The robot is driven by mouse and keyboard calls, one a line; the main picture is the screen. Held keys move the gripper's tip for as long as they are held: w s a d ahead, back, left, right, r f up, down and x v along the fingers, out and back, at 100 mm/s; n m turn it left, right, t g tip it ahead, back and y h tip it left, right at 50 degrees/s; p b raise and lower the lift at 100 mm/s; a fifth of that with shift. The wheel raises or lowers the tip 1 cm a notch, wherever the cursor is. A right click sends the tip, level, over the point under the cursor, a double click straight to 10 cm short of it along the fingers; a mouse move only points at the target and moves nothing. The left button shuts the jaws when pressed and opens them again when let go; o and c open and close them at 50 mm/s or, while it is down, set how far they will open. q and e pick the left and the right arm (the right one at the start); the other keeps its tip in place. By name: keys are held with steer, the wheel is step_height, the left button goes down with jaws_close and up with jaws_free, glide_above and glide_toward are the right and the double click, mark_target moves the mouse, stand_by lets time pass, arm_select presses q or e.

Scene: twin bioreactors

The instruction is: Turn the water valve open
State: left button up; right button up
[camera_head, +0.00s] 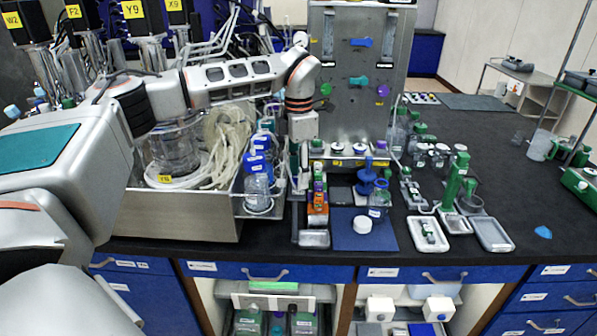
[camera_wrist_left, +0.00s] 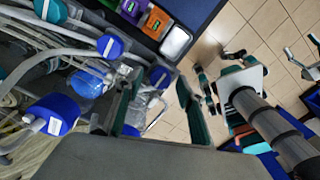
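An upright metal panel (camera_head: 345,110) at the back centre carries a blue handle (camera_head: 360,42), a green handle (camera_head: 358,81) and a purple knob (camera_head: 382,90). I cannot read which is the water valve. My left gripper (camera_head: 304,165) points down in front of the panel's lower left, below the handles. In the left wrist view its two green-padded fingers (camera_wrist_left: 160,105) are apart, with no object gripped. Blue-capped bottles (camera_wrist_left: 158,78) show beyond them. My right gripper (camera_wrist_left: 214,80) appears only in the left wrist view, over the floor, its fingers spread and empty.
A metal bin (camera_head: 180,222) with tubing and bottles stands left of my left gripper. Blue-capped bottles (camera_head: 258,185) crowd close by. A blue mat (camera_head: 362,230), trays (camera_head: 428,233) and green-topped items stand to the right. The dark bench is clearer at far right.

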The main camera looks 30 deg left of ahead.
arm_select(q)
jaws_close()
steer(key=shift+n, duration=0.4)
steer(key=n, duration=0.3)
steer(key=shift+n, duration=0.4)
steer(key=n, duration=1.3)
steer(key=shift+n, duration=0.3)
